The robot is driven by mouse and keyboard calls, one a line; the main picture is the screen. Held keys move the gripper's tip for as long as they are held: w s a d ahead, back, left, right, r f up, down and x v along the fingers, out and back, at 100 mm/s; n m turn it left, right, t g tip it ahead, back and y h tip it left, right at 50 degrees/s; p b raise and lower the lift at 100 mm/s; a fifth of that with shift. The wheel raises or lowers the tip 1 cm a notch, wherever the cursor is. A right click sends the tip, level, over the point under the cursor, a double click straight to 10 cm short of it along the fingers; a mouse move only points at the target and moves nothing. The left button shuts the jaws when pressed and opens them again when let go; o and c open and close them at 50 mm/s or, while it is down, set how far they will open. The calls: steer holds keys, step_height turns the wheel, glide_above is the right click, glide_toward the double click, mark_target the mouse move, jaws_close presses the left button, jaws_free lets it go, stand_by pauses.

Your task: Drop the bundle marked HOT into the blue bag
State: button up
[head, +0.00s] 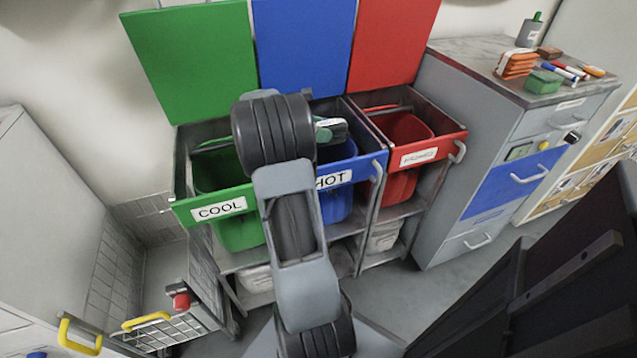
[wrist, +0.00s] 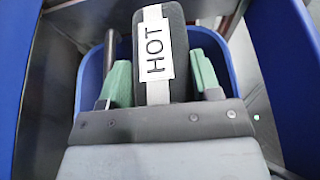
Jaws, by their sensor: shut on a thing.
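The bundle marked HOT (wrist: 177,85) is a dark roll with a white HOT label, seen in the wrist view. My gripper (wrist: 160,78) is shut on it, with a green-padded finger on each side. In the head view my gripper (head: 328,130) is over the middle bin, partly hidden by my arm. The blue bag (head: 338,205) hangs in the middle pull-out frame, whose front is labelled HOT. In the wrist view the blue bag (wrist: 91,78) lies behind and around the bundle. How far the bundle is above the bag's rim is hard to tell.
A green bag (head: 238,232) marked COOL is to the left and a red bag (head: 403,130) to the right. Green, blue and red lids stand raised behind. A grey cabinet (head: 440,190) with pens and small items on top is at right. A wire basket (head: 165,330) is at lower left.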

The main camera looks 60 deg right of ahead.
steer(key=o, duration=1.1)
steer(key=r, duration=0.1)
steer(key=r+p, duration=0.1)
steer(key=r, duration=0.1)
steer(key=r+p, duration=0.1)
steer(key=shift+s+a+r, duration=0.15)
steer(key=shift+a, duration=0.15)
steer(key=s+a+r+p, duration=0.1)
steer(key=s+a+r, duration=0.1)
steer(key=a+r, duration=0.1)
steer(key=s+a+r+p, duration=0.1)
steer(key=s+a+r, duration=0.2)
steer(key=a, duration=0.1)
steer(key=s+a+r+p, duration=0.2)
steer(key=s+a, duration=0.1)
steer(key=shift+s+a+r, duration=0.15)
steer(key=shift+a+r, duration=0.2)
steer(key=shift+r, duration=0.05)
